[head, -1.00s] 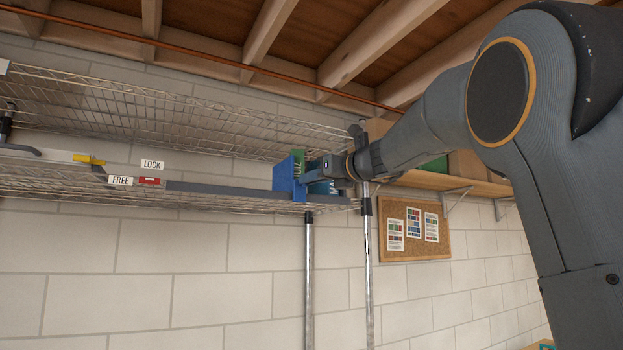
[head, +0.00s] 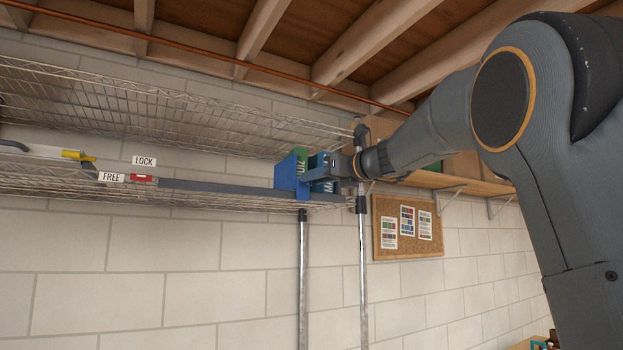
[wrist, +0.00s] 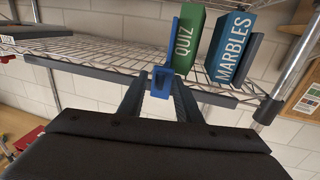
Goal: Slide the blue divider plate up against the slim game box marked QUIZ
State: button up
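The blue divider plate (head: 286,175) stands upright on the wire shelf near its right end; in the wrist view its thin edge (wrist: 174,38) and its blue front tab (wrist: 161,84) show. The green slim box marked QUIZ (wrist: 188,42) stands just right of the plate; in the head view only a green strip (head: 299,153) shows behind the plate. Plate and box look very close; I cannot tell whether they touch. My gripper (wrist: 160,85) has its fingers apart on either side of the tab, with a small gap visible on the left.
A blue box marked MARBLES (wrist: 232,48) stands right of QUIZ, across a gap. A dark rail (head: 215,188) runs along the shelf front, with a red piece (head: 142,180) by the FREE label and a LOCK label above. A shelf post (wrist: 290,75) rises at right.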

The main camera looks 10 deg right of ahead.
jog(key=b+v, duration=0.3)
jog(key=v, duration=0.4)
jog(key=shift+s+d, duration=0.15)
jog(key=shift+s, duration=0.15)
jog(key=s+a+f+n+g+h, duration=0.1)
jog(key=f+n+g+h, duration=0.2)
jog(key=f, duration=1.1)
jog(key=s+a+f+n+g, duration=0.15)
jog(key=f+n, duration=0.35)
jog(key=f, duration=0.8)
jog(key=s+f+n+g+h, duration=0.1)
jog(key=f+n+g+h, duration=0.15)
jog(key=f, duration=1.15)
jog(key=s+f+n+g+h, duration=0.3)
jog(key=s+f+n+g, duration=0.4)
jog(key=s+f+n, duration=1.2)
jog(key=s+f, duration=0.6)
jog(key=f, duration=0.3)
jog(key=shift+s+d+f, duration=0.25)
jog(key=shift+s+f, duration=0.05)
jog(key=shift+s, duration=0.1)
jog(key=shift+n+h, duration=0.25)
